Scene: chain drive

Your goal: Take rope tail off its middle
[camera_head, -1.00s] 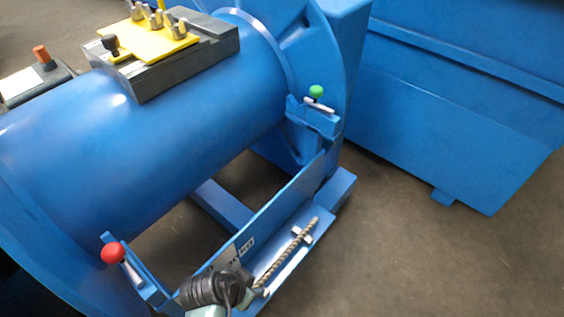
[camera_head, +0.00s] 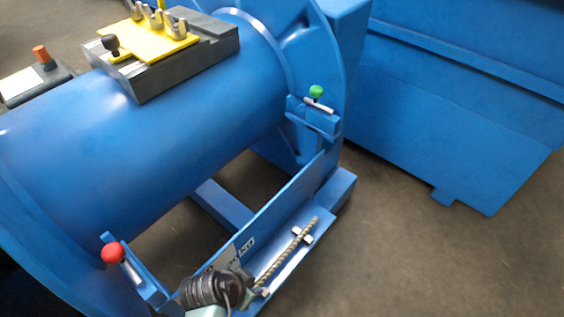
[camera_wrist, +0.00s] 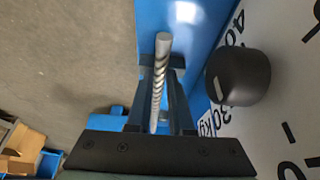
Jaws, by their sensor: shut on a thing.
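The rope tail (camera_head: 285,257) is a thin, grey-brown twisted rope. In the head view it slants along the blue ledge at the drum's front, passing a small pale clip (camera_head: 306,237). In the wrist view the rope (camera_wrist: 158,82) runs lengthwise between my gripper's fingers, with a smooth grey end at the top. My gripper (camera_wrist: 158,108) is shut on the rope. In the head view my dark wrist (camera_head: 210,288) is at the rope's lower end and hides part of it; the fingertips are hard to make out there.
A red-knobbed lever (camera_head: 113,253) and a green-knobbed lever (camera_head: 316,92) flank the ledge. A dark round knob (camera_wrist: 238,77) and a white plate with black markings (camera_wrist: 285,60) are close right of the fingers. Floor (camera_head: 400,255) right of the ledge is clear.

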